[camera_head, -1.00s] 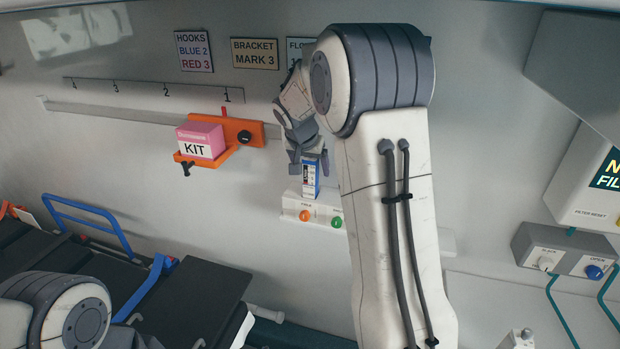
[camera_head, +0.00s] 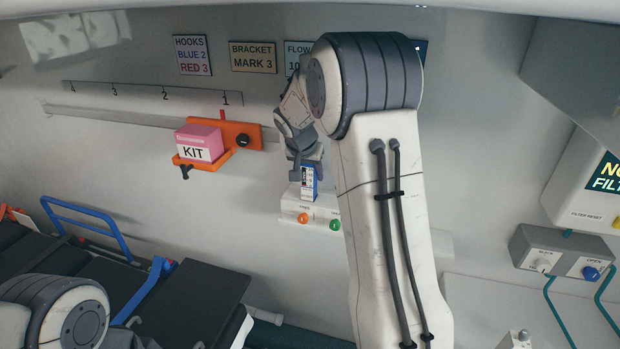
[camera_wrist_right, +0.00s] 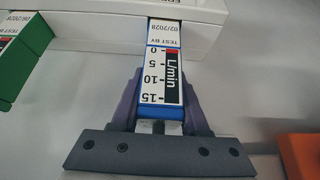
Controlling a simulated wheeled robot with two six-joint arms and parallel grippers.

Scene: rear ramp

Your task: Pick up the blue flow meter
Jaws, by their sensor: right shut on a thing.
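The blue flow meter (camera_head: 308,184) is a small upright block with a white L/min scale, at the white outlet unit (camera_head: 291,214) on the wall. In the right wrist view the flow meter (camera_wrist_right: 162,78) shows its scale and a TEST BY label. My right gripper (camera_head: 304,174) is shut on it, with one finger on each side of its blue end; the fingers also show in the wrist view (camera_wrist_right: 158,112). The meter's other end meets the white unit; I cannot tell whether it is still seated. My left gripper is out of view.
A pink and white KIT box (camera_head: 200,143) sits on an orange bracket (camera_head: 240,136) left of the gripper. A green block (camera_wrist_right: 22,58) with a label is beside the flow meter in the wrist view. A stretcher with blue rails (camera_head: 85,213) is at lower left.

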